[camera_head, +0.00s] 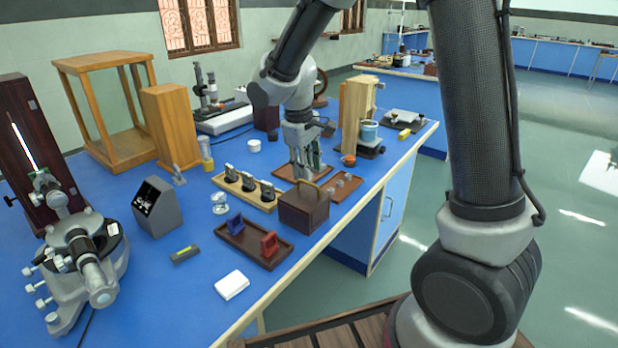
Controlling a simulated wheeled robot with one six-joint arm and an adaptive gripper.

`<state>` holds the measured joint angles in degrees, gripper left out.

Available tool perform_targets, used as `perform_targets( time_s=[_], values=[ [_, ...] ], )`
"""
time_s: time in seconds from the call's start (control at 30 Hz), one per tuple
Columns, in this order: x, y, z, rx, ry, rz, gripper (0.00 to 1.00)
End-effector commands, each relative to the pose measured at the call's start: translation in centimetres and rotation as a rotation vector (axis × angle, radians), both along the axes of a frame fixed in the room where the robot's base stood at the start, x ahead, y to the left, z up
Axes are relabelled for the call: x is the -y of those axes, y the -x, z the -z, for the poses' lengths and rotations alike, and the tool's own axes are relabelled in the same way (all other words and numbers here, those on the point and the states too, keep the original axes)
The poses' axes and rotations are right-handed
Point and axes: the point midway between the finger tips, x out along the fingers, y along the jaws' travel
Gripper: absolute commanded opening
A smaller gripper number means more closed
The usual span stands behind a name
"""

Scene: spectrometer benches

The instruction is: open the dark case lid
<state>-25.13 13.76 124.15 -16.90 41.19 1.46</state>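The dark case (303,213) is a small dark brown box near the front right edge of the blue bench. Its lid looks closed, and a brass-coloured curved handle (309,187) shows at its top. My gripper (308,176) points down just behind the case, above a brown tray. Its fingertips are close to the case's back edge in the picture; I cannot tell whether they touch it. The fingers are small and partly overlap in this view, so their opening is unclear.
A wooden tray with several dark pieces (247,190) stands left of the case. A tray with blue and red holders (253,244) is in front left. A brown tray with small dishes (343,188) lies right. A wooden block stand (354,112) rises behind right.

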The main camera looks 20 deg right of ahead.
Motion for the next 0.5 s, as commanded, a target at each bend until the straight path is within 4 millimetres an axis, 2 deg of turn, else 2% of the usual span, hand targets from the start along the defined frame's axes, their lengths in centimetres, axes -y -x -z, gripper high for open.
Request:
perform_targets(
  time_s=[0.03,0.2,0.33,0.5],
  values=[
    [0.2,-0.1,1.0,-0.004,0.001,0.002,0.30],
    [0.6,-0.3,3.3,-0.001,0.001,0.001,0.30],
    [0.7,-0.5,4.2,-0.001,0.000,0.001,0.30],
    [0.7,-0.5,4.3,0.001,-0.001,0.002,0.30]
  ],
)
